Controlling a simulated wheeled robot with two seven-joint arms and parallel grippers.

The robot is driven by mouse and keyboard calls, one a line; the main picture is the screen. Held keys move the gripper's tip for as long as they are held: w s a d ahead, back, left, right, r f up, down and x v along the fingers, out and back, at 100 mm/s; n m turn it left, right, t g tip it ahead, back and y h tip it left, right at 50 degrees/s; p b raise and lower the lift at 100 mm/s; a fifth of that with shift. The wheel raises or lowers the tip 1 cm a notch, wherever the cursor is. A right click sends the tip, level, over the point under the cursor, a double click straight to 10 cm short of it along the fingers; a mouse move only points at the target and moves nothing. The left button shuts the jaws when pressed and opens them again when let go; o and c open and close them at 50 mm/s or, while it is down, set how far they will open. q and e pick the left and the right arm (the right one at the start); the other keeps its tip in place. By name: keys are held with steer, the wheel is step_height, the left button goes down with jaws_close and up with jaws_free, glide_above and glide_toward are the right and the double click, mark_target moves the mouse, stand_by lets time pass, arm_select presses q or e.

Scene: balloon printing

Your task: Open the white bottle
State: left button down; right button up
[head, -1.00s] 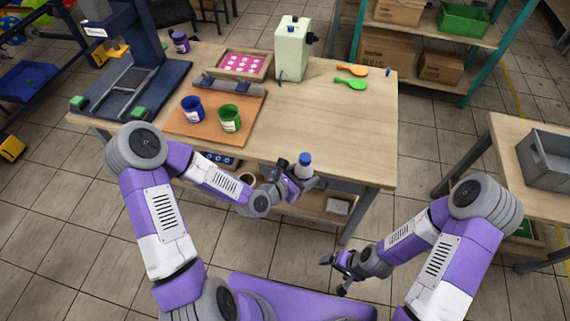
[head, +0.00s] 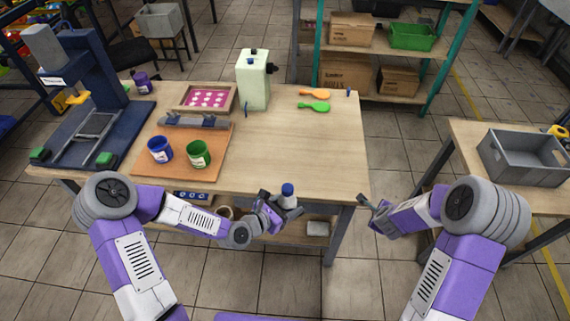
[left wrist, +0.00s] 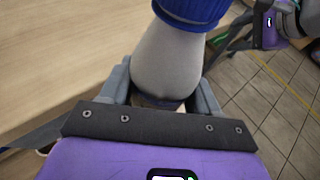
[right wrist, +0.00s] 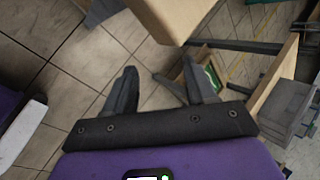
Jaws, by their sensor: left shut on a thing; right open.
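The white bottle (head: 288,200) with a blue cap (head: 288,189) is upright in my left gripper (head: 280,203), in front of the table's front edge. In the left wrist view the bottle's pale body (left wrist: 168,62) sits between the two fingers, with the ribbed blue cap (left wrist: 190,10) above it. The cap is on the bottle. My right gripper (head: 372,208) is to the right of the bottle, beyond the table's right front corner. It is open and empty. In the right wrist view its fingers (right wrist: 162,92) stand wide apart over the floor.
The wooden table (head: 290,150) holds a blue cup (head: 160,150) and a green cup (head: 198,154) on an orange board. A grey crate (head: 525,157) sits on the right table. The table's middle is clear.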

steer(key=w+a+r+m+t+y, duration=0.1)
steer(key=w+a+r+m+t, duration=0.1)
steer(key=w+r+m, duration=0.75)
steer(key=w+a+r+n+g+y, duration=0.15)
steer(key=a+r+n+y, duration=0.35)
steer(key=a, duration=0.7)
step_height(320, 180, up, 12)
steer(key=g+h, duration=0.4)
steer(key=g, duration=0.3)
glide_above(285, 187)
steer(key=shift+w+r+n, duration=0.1)
steer(key=shift+n, duration=0.35)
step_height(285, 187, down, 8)
steer(key=shift+r, duration=0.1)
steer(key=shift+c, duration=0.3)
